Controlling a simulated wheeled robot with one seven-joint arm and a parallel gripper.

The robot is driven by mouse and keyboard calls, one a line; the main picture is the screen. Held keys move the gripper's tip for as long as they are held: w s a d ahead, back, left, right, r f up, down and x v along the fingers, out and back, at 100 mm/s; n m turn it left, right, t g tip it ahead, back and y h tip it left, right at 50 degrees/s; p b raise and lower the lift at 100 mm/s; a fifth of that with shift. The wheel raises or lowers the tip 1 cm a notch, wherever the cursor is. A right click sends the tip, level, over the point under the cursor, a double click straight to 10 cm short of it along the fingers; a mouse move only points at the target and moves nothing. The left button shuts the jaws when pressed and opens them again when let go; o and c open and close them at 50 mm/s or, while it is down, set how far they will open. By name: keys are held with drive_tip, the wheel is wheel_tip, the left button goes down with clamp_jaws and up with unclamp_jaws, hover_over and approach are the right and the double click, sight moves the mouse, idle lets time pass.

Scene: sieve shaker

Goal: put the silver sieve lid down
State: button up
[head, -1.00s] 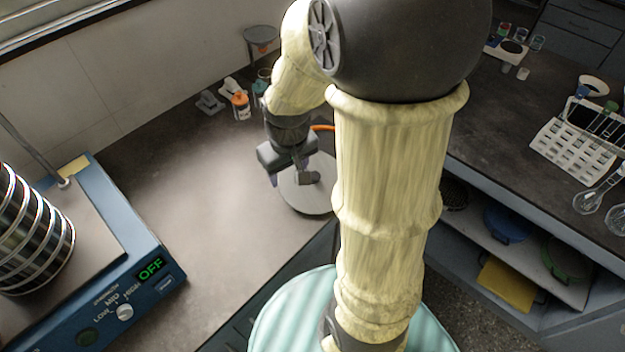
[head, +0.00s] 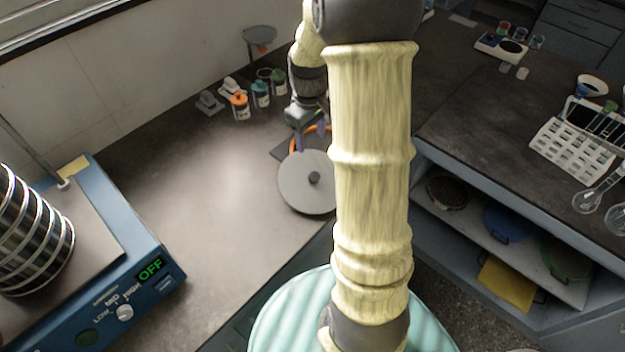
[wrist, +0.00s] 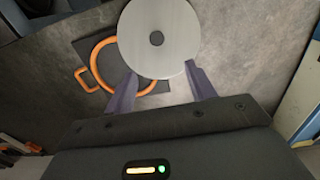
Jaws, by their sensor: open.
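The silver sieve lid (head: 305,187) is a flat round disc with a dark knob in its middle. It lies on the dark counter near the front edge, and in the wrist view the lid (wrist: 160,60) is at the top centre. My gripper (head: 308,140) is behind the lid in the head view, partly hidden by my arm. In the wrist view my gripper (wrist: 162,90) is open, its two purple fingers apart, with nothing between them but the lid's near rim close to the tips. The knob is clear of the fingers.
An orange ring with a handle (wrist: 84,80) lies on a dark square beside the lid, partly covered by it. The blue shaker (head: 125,270) reads OFF at the left, with a sieve stack (head: 30,235). Small bottles (head: 240,105) stand by the wall. The counter between is clear.

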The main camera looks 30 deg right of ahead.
hover_over(314, 175)
drive_tip(key=f, duration=1)
drive_tip(key=shift+a+p, duration=0.35)
drive_tip(key=shift+a, duration=0.05)
drive_tip(key=shift+d+f+p, duration=0.2)
drive_tip(key=shift+f+p, duration=0.1)
drive_tip(key=shift+f, duration=1)
drive_tip(key=shift+d+f+p, duration=0.15)
drive_tip(key=shift+f+p, duration=0.15)
drive_tip(key=shift+f, duration=1)
clamp_jaws()
drive_tip(key=shift+r, duration=0.15)
wheel_tip(314, 175, up, 10)
drive_tip(key=b, duration=0.1)
